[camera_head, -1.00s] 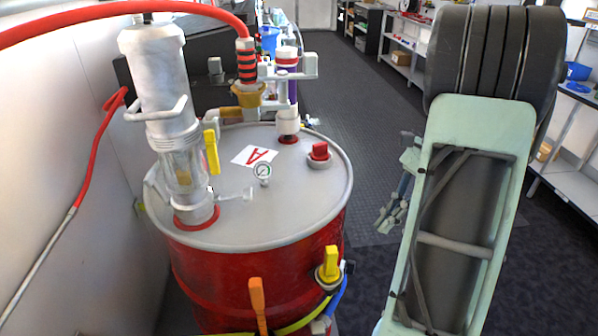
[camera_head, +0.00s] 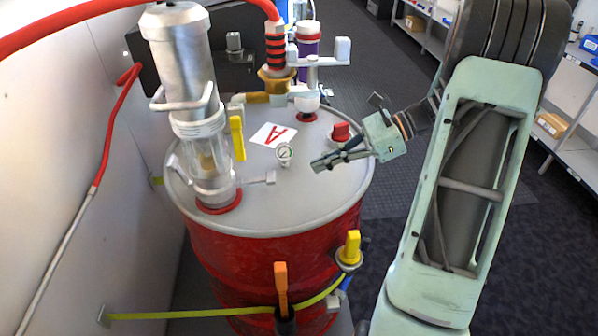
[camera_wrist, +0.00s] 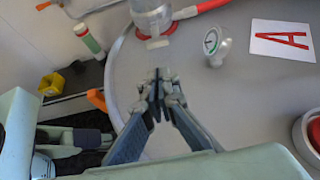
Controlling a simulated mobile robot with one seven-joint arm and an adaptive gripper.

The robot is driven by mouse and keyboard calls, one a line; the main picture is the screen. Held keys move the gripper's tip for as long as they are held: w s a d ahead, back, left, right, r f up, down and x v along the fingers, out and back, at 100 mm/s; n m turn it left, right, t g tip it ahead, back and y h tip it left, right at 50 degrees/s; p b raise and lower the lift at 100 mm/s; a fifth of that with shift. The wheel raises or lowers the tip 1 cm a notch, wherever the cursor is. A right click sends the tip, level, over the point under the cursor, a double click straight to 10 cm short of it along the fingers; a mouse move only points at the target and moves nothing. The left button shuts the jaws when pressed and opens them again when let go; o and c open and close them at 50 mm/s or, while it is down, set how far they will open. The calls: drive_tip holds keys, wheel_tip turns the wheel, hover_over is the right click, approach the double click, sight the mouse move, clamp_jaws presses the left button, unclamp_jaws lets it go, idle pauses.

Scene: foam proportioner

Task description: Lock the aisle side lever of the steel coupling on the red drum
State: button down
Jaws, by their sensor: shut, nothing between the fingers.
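The red drum (camera_head: 265,258) has a grey lid (camera_head: 302,200). The steel coupling (camera_head: 212,192) sits at the foot of the silver pump with a clear cylinder, on a red ring at the lid's left. Its aisle side lever (camera_head: 261,179) sticks out roughly level to the right; a pale lever end (camera_wrist: 157,43) shows in the wrist view. Another lever (camera_head: 172,162) lies on the wall side, partly hidden. My gripper (camera_head: 318,166) is shut and empty above the lid, right of the gauge and apart from the lever. Its fingertips also show in the wrist view (camera_wrist: 160,82).
A gauge (camera_head: 284,153), a white card with a red A (camera_head: 273,135) and a red cap (camera_head: 341,131) are on the lid. A brass fitting (camera_head: 272,84) with a red hose stands behind. A yellow handle (camera_head: 237,138) is beside the pump. The wall is left.

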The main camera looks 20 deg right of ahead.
sight(263, 178)
drive_tip(key=x, duration=0.9)
drive_tip(key=shift+w+a+f, duration=0.1)
drive_tip(key=shift+a, duration=0.15)
wheel_tip(263, 178, up, 2)
drive_tip(key=h+p, duration=0.1)
drive_tip(key=p, duration=0.2)
drive_tip(key=shift+a+p, duration=0.1)
drive_tip(key=shift+p, duration=0.2)
drive_tip(key=shift+a+r+h+p, duration=0.1)
drive_tip(key=shift+r+h+p, duration=0.05)
drive_tip(key=shift+r+p, duration=0.35)
drive_tip(key=shift+a+r+h+p, duration=0.15)
drive_tip(key=shift+r+p, duration=0.25)
drive_tip(key=shift+r, duration=0.35)
drive_tip(key=shift+r+p, duration=0.65)
drive_tip(key=shift+p, duration=0.05)
